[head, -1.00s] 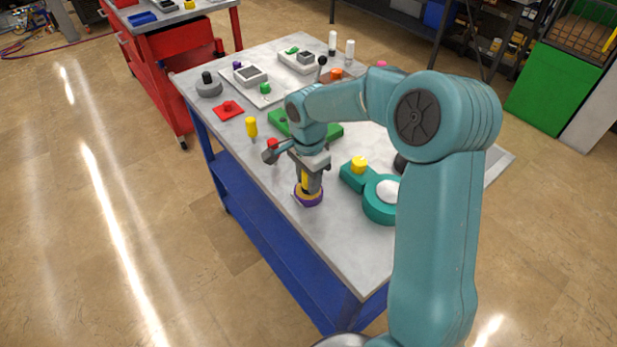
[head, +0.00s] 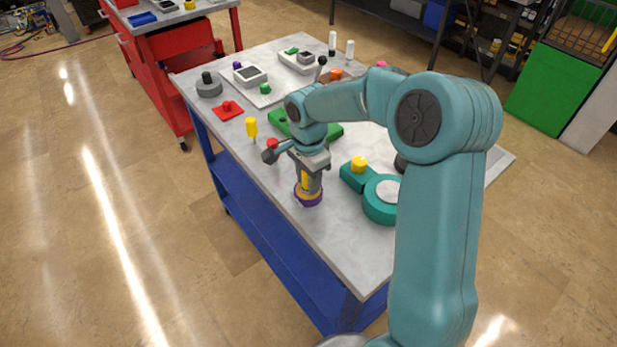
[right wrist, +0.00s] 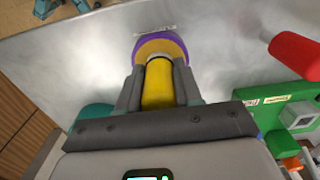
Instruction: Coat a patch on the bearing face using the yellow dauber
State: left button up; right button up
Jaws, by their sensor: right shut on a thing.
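My right gripper (head: 308,186) points down over the near left part of the workbench. It is shut on the yellow dauber (right wrist: 157,84), whose yellow cylindrical body shows between the fingers in the right wrist view. Below the fingertips is a round purple-rimmed piece (right wrist: 160,43) with a yellow-orange top, at bench level; I cannot tell whether it is joined to the dauber. A teal housing (head: 378,211) with a pale round face (head: 388,189) lies to the right of the gripper; I cannot tell whether this is the bearing face. My left gripper is not in view.
On the workbench (head: 330,250), a yellow-handled tool (head: 251,127) stands left of the gripper. A green block (head: 331,130) lies behind it. A red plate (head: 228,110) and a grey round part (head: 208,88) are farther back. The bench's near corner is bare.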

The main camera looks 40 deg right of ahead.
jog(key=shift+r+p, duration=2.4)
jog(key=shift+r, duration=1.15)
jog(key=shift+f, duration=0.1)
